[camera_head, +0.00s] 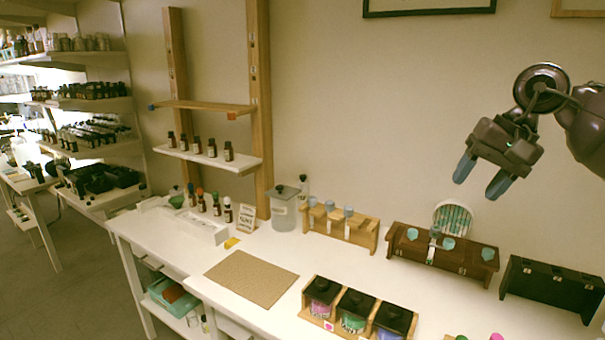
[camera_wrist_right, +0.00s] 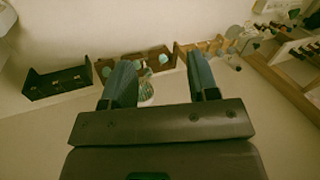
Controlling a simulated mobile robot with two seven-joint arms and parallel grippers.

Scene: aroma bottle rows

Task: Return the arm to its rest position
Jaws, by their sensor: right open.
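My right gripper (camera_head: 481,178) is raised in the air at the upper right of the head view, above the back of the white table (camera_head: 270,262). Its two blue-grey fingers are apart with nothing between them. In the right wrist view, the same open fingers (camera_wrist_right: 163,84) point toward the racks on the table, with clear air between them and the racks. My left gripper is not in view.
Below the right gripper stand a dark brown rack (camera_head: 462,262) with teal-topped items, a black rack (camera_head: 553,283) and a lighter wooden rack (camera_head: 340,228). Black-lidded jars (camera_head: 354,310) stand at the front. A brown mat (camera_head: 250,278) lies bare. Wall shelves (camera_head: 208,158) hold small bottles.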

